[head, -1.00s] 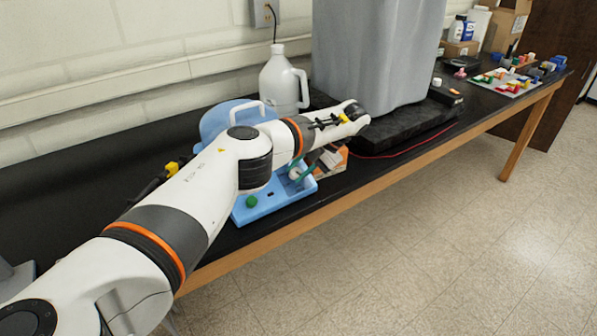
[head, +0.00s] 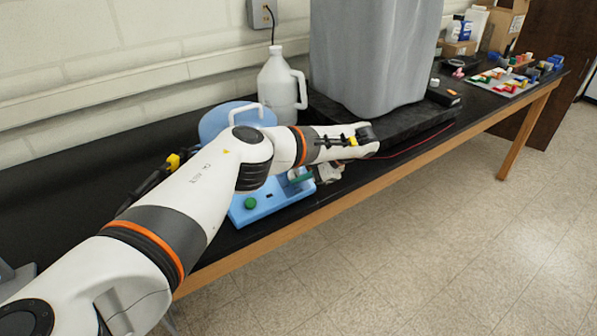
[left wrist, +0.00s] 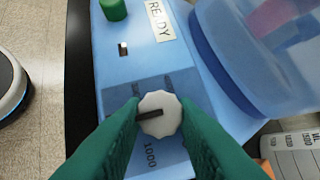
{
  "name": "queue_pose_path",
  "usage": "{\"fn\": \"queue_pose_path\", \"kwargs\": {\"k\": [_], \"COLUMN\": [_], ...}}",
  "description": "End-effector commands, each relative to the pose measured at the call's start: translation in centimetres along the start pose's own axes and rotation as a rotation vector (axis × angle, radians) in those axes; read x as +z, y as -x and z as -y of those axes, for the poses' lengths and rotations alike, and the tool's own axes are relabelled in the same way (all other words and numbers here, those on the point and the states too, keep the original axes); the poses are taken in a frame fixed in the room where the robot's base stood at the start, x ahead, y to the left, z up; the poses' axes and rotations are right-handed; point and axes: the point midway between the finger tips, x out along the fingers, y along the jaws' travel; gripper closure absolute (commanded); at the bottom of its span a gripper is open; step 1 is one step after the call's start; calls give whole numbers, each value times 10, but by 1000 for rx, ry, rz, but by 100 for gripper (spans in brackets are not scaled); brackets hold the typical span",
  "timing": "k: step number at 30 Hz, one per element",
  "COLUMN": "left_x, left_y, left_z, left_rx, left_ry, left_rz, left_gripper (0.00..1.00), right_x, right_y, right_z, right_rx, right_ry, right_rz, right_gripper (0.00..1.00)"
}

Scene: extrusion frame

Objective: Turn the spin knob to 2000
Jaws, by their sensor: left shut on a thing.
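The spin knob (left wrist: 167,122) is a white faceted dial with a dark pointer mark aimed left in the left wrist view. It sits on the front panel of a light-blue device (head: 272,207), whose panel also shows in the wrist view (left wrist: 115,68). A "1000" label (left wrist: 150,155) shows below the knob; the other dial markings are partly hidden or too blurred to read. My left gripper (head: 300,179) has green fingers, shut on the knob from both sides in the wrist view (left wrist: 159,113). In the head view the knob is hidden by my arm. My right gripper is not in view.
A green button (head: 250,203) and a "READY" label (left wrist: 161,20) are on the device. A white jug (head: 277,88) stands behind it. A big grey container (head: 370,55) stands to the right on the black bench (head: 85,185). Small coloured items lie at the far right.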

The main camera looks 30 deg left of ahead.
Motion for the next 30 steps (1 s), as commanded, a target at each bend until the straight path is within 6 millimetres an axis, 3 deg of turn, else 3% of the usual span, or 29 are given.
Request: {"fn": "queue_pose_path", "kwargs": {"k": [9, 10, 13, 23, 30], "left_x": [0, 0, 0, 0, -3], "left_y": [1, 1, 1, 2, 37], "left_z": [1, 1, 1, 0, -2], "left_rx": [-2, -2, -1, -1, -2], "left_ry": [2, 2, 2, 1, 2], "left_rz": [-3, -3, -3, -2, -5], "left_gripper": [96, 69, 52, 52, 52], "right_x": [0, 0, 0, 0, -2], "right_y": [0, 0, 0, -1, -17], "right_z": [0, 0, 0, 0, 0], "right_rx": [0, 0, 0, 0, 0], "right_ry": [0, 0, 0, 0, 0], "right_rz": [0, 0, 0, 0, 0], "right_gripper": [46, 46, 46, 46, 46]}}
